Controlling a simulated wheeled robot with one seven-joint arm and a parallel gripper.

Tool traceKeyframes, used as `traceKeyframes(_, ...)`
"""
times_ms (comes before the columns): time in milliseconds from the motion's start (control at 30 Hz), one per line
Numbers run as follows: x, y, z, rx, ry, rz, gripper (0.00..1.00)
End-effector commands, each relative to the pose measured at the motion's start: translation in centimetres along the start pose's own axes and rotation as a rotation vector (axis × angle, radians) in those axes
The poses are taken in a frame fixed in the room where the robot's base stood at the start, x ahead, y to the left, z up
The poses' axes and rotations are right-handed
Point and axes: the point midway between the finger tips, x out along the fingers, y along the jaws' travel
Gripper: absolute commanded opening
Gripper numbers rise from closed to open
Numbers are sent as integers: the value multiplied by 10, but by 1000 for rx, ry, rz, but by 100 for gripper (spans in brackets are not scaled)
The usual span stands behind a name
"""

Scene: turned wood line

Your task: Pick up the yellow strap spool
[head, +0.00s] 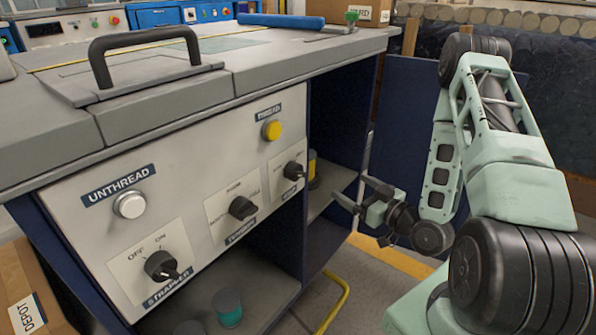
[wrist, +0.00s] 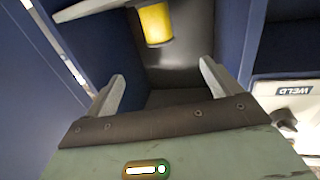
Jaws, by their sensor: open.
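The yellow strap spool (wrist: 156,24) stands in a dark-walled cabinet bay, at the top middle of the wrist view. My gripper (head: 350,188) is open and empty, at the mouth of that bay. In the wrist view its two fingers (wrist: 161,72) point into the bay, with the spool beyond the fingertips and apart from them.
The control panel (head: 185,185) with knobs and buttons borders the bay on the left. A lower bay holds a teal spool (head: 228,306). A bent yellow bar (head: 337,300) stands near the floor. A blue panel (head: 400,140) rises behind my arm.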

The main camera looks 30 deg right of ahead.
Motion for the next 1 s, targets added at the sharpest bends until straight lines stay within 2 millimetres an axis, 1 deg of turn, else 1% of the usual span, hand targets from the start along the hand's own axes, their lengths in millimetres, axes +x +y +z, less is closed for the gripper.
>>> traceKeyframes(67, 5, 2, 3, 0, 11, 4, 89)
traceKeyframes(233, 27, 1, 5, -3, 12, 3, 89)
traceKeyframes(467, 50, 1, 5, -4, 12, 2, 89)
traceKeyframes(633, 70, 1, 5, -3, 11, 3, 89)
traceKeyframes(667, 75, 1, 4, -3, 12, 2, 89)
traceKeyframes(700, 84, 1, 2, -2, 11, 1, 89)
traceKeyframes(833, 106, 1, 1, -1, 10, 2, 89)
traceKeyframes(900, 113, 1, 1, 0, 8, 3, 89)
traceKeyframes(1000, 119, 1, 0, 1, 8, 3, 89)
